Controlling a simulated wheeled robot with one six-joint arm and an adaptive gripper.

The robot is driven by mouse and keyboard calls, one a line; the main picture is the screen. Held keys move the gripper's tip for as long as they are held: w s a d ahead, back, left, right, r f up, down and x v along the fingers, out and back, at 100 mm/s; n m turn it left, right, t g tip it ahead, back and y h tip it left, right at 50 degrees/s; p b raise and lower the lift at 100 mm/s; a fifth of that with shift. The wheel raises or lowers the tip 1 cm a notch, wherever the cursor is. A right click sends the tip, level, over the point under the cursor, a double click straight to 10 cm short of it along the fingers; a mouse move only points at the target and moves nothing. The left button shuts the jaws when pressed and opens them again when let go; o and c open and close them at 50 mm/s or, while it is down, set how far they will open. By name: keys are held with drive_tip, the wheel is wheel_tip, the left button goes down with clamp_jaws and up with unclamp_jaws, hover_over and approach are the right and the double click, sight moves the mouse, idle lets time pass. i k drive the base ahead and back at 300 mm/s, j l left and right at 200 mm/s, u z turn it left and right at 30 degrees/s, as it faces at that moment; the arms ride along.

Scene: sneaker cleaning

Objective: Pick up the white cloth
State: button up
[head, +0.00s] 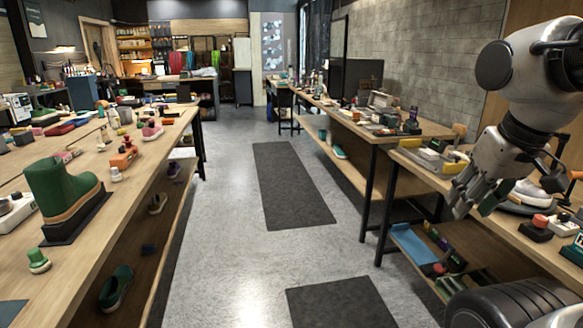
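My gripper (472,198) hangs at the right side of the head view, over the front edge of the right-hand workbench (408,160). Its fingers point down and to the left and overlap one another, so I cannot tell how far apart they are. I see nothing clearly held in it. I cannot make out a white cloth anywhere in this view. A white sneaker (531,192) is on the right bench, just right of my gripper and partly hidden by the arm.
A green boot (62,190) stands on a dark stand on the left bench. A red-topped dark block (537,228) sits near the right bench's edge. A blue tray (412,243) lies on the shelf below. The aisle with its dark mats (288,185) is clear.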

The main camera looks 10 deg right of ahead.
sight(428, 154)
drive_tip(key=i+u, duration=0.15)
drive_tip(key=i, duration=1.5)
drive_tip(key=i+j+z, duration=0.15)
drive_tip(key=i+z, duration=0.3)
drive_tip(key=i, duration=0.4)
drive_tip(key=i+z, duration=0.65)
drive_tip(key=z, duration=0.3)
drive_tip(key=i+j+z, duration=0.3)
drive_tip(key=z, duration=0.15)
